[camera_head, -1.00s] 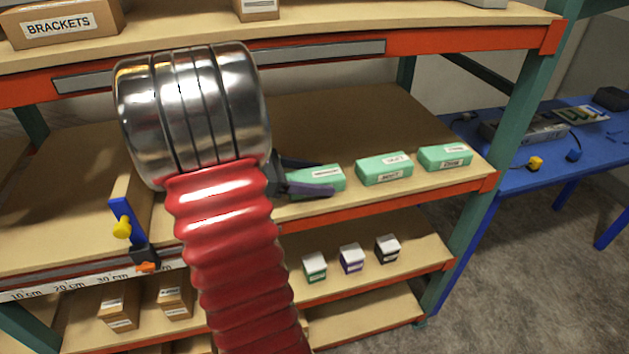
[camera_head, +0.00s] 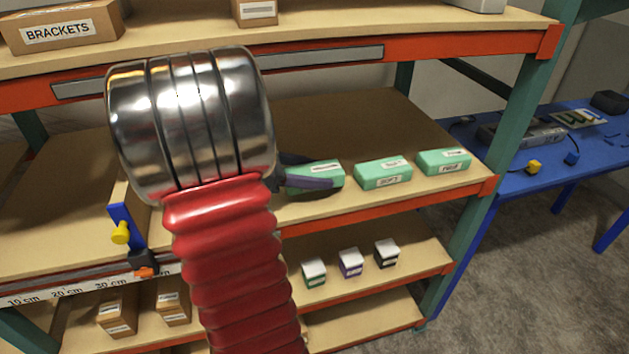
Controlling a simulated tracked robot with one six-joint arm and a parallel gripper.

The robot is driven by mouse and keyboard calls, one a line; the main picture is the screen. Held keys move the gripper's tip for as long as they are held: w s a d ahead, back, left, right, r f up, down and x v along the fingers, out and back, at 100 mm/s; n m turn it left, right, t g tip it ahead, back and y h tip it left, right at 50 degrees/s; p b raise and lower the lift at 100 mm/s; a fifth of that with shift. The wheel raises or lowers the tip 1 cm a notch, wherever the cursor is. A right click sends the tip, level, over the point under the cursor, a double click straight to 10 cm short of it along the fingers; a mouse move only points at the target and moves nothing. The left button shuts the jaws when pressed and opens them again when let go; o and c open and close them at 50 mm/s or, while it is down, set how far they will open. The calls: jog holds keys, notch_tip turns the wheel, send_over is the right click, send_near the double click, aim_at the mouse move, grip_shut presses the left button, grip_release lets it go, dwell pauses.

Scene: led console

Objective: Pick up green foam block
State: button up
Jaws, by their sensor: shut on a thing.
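Three green foam blocks with white labels lie in a row on the middle shelf: the left block (camera_head: 322,171), the middle block (camera_head: 383,174) and the right block (camera_head: 443,162). My gripper (camera_head: 318,172) reaches in from the left and is shut on the left block, one dark finger on its far side and one across its near side. The near finger covers part of that block's front. The block appears to be at shelf level; I cannot tell whether it touches the board. My silver wrist and red arm sleeve hide the shelf to the left.
The middle shelf (camera_head: 350,120) is bare behind the blocks. An upper shelf (camera_head: 340,38) overhangs it. A blue and yellow clamp-like fixture (camera_head: 125,228) stands at the left front. Small boxes (camera_head: 350,263) sit on the shelf below. A blue table (camera_head: 545,172) stands at right.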

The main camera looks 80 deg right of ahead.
aim_at(316, 170)
notch_tip(316, 170, up, 7)
jog(key=shift+r, duration=0.1)
jog(key=shift+s, duration=0.15)
dwell(0.7)
